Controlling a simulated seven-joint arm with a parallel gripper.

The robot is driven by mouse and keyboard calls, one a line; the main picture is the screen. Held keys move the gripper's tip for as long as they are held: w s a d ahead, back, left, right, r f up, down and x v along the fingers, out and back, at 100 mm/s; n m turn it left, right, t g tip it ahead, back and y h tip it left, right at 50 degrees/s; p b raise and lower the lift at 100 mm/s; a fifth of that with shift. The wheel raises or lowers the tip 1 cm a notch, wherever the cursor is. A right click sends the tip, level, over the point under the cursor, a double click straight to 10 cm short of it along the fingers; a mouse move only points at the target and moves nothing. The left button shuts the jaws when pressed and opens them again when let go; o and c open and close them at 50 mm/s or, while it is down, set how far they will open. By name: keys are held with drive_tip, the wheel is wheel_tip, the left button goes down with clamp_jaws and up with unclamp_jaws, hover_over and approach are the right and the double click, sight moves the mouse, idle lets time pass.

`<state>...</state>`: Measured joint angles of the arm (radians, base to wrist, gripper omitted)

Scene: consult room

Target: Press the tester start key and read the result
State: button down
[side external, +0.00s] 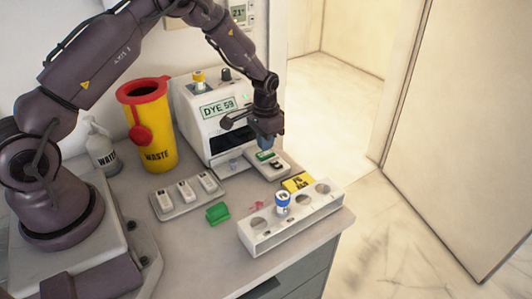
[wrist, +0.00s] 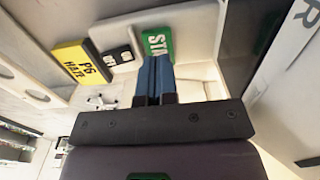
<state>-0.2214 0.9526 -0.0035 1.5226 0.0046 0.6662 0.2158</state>
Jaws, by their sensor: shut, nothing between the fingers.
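The tester (side external: 205,125) is a white box with a display (side external: 217,107) reading "DYE 59" and a small green light. A key panel (side external: 281,169) projects at its front right. The green start key (side external: 265,155) shows there, and in the wrist view (wrist: 158,40) its lettering "STA" is partly covered by my fingers. A dark key (wrist: 118,56) with a white label sits beside it. My gripper (side external: 267,143) is shut and empty, with blue fingertips (wrist: 152,60) pointing down at the green key. I cannot tell whether they touch it.
A yellow card (side external: 297,182) lies in front of the panel, by a white rack (side external: 262,240) holding a blue-capped vial (side external: 283,203). A green block (side external: 217,212) and a tray (side external: 165,213) of white pieces lie left. A yellow waste bin (side external: 150,125) and water bottle (side external: 102,152) stand behind.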

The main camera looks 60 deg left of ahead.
sight(266, 153)
drive_tip(key=shift+f, duration=1)
drive_tip(key=shift+r, duration=3.55)
drive_tip(key=s, duration=0.2)
drive_tip(key=g, duration=0.1)
drive_tip(key=shift+s+d+f+n, duration=0.3)
drive_tip(key=shift+s+d+f, duration=0.05)
drive_tip(key=shift+s, duration=0.05)
drive_tip(key=s+d+r+t, duration=0.2)
drive_tip(key=s+d+r, duration=0.1)
drive_tip(key=s+r, duration=0.4)
drive_tip(key=s+d+r+t, duration=0.2)
drive_tip(key=s+d+r, duration=0.1)
drive_tip(key=s+r, duration=0.5)
drive_tip(key=s+d+r+t, duration=0.2)
drive_tip(key=s+d+r, duration=0.1)
drive_tip(key=s+r, duration=0.5)
wheel_tip(266, 153, up, 2)
drive_tip(key=shift+d+r+t, duration=0.25)
drive_tip(key=shift+t, duration=0.05)
